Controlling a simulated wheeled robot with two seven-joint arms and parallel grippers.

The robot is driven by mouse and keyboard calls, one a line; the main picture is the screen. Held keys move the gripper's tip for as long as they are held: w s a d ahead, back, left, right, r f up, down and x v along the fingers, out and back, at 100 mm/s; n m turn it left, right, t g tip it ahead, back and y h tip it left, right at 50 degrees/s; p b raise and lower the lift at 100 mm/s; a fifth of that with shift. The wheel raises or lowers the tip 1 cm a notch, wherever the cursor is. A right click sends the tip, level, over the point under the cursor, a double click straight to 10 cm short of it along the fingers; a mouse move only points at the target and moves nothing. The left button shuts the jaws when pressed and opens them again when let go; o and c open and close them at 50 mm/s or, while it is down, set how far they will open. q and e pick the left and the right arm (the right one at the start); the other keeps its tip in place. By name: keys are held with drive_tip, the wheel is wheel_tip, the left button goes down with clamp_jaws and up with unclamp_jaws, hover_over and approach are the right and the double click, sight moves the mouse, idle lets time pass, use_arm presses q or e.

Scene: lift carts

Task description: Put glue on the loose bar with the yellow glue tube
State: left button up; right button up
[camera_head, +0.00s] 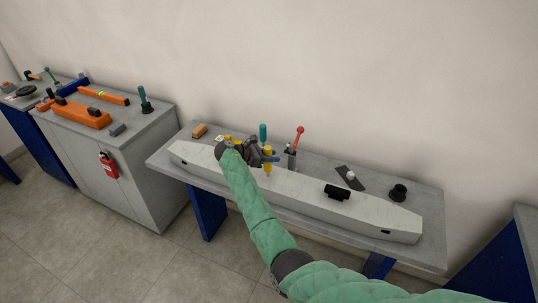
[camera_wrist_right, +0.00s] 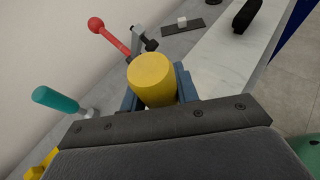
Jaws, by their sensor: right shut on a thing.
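My right gripper (camera_head: 266,157) is shut on the yellow glue tube (camera_head: 268,153). The tube is upright, with its narrow tip pointing down over the long pale bar (camera_head: 300,190). I cannot tell whether the tip touches the bar. In the right wrist view the tube's round yellow end (camera_wrist_right: 152,80) sits between the blue-grey fingers (camera_wrist_right: 155,88). The pale bar (camera_wrist_right: 225,50) runs along the bench, right of the tube in that view, with a short black piece (camera_head: 337,192) on it. My left gripper is not in view.
A grey bench (camera_head: 432,250) carries the pale bar. Behind it stand a red-knobbed lever (camera_head: 299,137), a teal-handled tool (camera_head: 263,132), a dark pad with a white block (camera_head: 351,177) and a black knob (camera_head: 398,193). A grey cabinet (camera_head: 150,180) with orange tools stands left.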

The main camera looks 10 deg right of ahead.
drive_tip(key=s+d, duration=0.8)
drive_tip(key=d, duration=0.4)
idle(2.7)
drive_tip(key=shift+w+a, duration=1.35)
drive_tip(key=shift+a, duration=0.7)
drive_tip(key=shift+w+a, duration=1.4)
drive_tip(key=shift+a, duration=0.7)
drive_tip(key=shift+w+a, duration=1.35)
drive_tip(key=shift+a, duration=0.7)
